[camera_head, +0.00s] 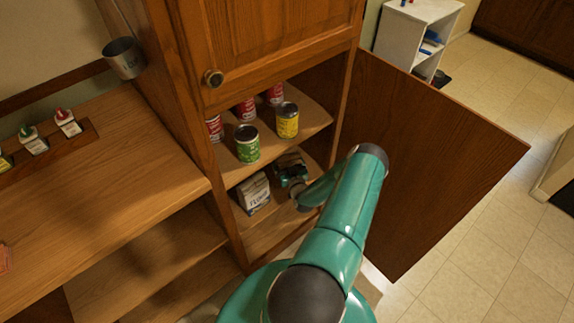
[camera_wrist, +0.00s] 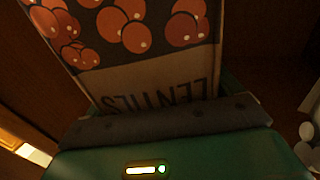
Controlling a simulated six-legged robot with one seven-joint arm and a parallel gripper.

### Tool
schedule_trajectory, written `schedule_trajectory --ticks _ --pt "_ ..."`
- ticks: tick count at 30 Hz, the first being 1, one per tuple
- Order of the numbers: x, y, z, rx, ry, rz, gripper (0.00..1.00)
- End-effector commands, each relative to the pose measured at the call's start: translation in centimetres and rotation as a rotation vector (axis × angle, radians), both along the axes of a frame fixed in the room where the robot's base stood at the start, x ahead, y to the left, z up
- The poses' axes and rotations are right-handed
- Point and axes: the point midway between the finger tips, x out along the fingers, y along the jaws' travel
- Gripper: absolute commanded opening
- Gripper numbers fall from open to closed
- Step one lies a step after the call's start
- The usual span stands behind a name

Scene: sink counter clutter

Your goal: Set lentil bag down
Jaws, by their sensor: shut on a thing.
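The lentil bag (camera_wrist: 140,45) fills the upper middle of the wrist view. It shows large orange-brown lentils on a dark band and upside-down "LENTILS" lettering on tan. My gripper (camera_wrist: 170,125) is shut on it, its dark edge lying across the bag's lettered end. In the head view my gripper (camera_head: 291,170) is inside the cabinet's lower compartment, just right of the flour bag. I cannot make out the lentil bag in the head view, nor whether it touches the shelf.
The flour bag (camera_head: 254,194) stands on the lower shelf (camera_head: 268,229). Red, green and yellow cans, such as the green can (camera_head: 247,146), stand on the shelf above. The open cabinet door (camera_head: 425,160) is to the right. Bare shelf shows in front of the flour bag.

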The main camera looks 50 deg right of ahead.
Motion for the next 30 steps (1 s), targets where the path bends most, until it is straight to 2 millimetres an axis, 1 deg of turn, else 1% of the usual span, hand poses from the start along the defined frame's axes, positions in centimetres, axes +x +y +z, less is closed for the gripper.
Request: schedule_trajectory --ticks 1,4,17,18,19,25,28,30 --pt "0.0 -0.1 -0.8 -0.001 -0.002 -0.002 0.52" --pt "0.1 -0.2 -1.7 -0.002 -0.002 -0.002 0.52" --pt "0.3 -0.2 -2.3 -0.003 -0.002 0.0 0.52" --pt "0.2 -0.2 -2.4 -0.001 -0.001 -0.001 0.95" --pt "0.2 -0.2 -2.4 -0.001 -0.001 -0.001 1.0" --pt "0.2 -0.2 -2.4 -0.001 -0.001 -0.001 1.0" --pt "0.2 -0.3 -2.0 -0.001 -0.002 -0.002 1.0" --pt "-0.3 0.2 -2.1 0.001 0.001 0.0 1.0"
